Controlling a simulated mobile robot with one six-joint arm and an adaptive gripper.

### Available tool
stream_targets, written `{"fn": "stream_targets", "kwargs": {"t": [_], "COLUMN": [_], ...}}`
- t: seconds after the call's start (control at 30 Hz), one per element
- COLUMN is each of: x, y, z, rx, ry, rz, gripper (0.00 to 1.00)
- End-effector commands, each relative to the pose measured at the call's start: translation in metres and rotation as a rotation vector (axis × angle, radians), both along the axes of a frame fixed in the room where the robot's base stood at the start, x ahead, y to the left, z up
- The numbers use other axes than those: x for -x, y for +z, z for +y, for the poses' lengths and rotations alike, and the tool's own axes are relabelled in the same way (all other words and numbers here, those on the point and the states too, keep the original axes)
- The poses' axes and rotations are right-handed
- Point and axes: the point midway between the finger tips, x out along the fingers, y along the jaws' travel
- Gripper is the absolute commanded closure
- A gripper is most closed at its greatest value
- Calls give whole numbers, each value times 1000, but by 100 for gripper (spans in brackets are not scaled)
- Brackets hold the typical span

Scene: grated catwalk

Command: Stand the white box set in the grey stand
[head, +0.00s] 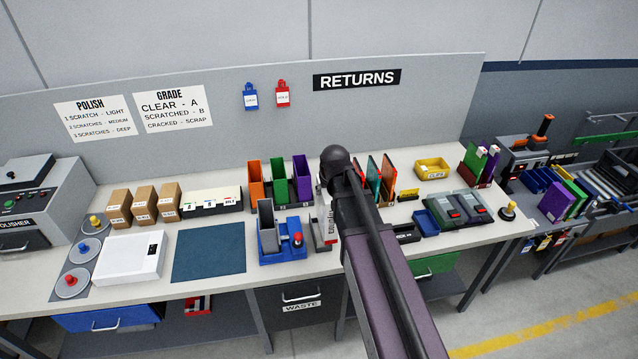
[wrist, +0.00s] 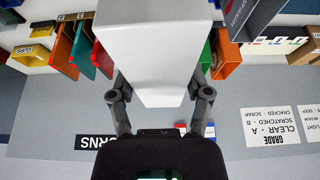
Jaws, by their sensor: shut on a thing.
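The white box set (wrist: 160,45) is held between the two fingers of my gripper (wrist: 160,98) in the wrist view, its plain white face filling the middle. In the head view a pale, lettered side of it (head: 329,228) shows just left of my arm, upright above the bench; my arm hides the gripper and much of the box. I cannot tell whether the box touches the bench.
Orange (head: 255,181), green (head: 279,181) and purple (head: 301,178) holders stand behind the grey stand. Teal and orange dividers (head: 388,176) are right of my arm. A blue mat (head: 210,252) lies clear at left, beside a white device (head: 128,257).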

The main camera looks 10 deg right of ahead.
Motion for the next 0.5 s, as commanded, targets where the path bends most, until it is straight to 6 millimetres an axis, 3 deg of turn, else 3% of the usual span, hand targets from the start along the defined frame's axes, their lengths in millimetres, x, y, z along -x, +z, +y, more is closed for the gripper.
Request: {"fn": "stream_targets", "kwargs": {"t": [0.03,0.2,0.33,0.5], "x": [-23,-66,-88,-100], "y": [-11,-26,-34,-37], "z": [0,1,2,2], "rx": [0,1,2,2], "ry": [0,0,-1,-1], "rz": [-1,-1,-2,-2], "gripper": [97,97,97,97]}}
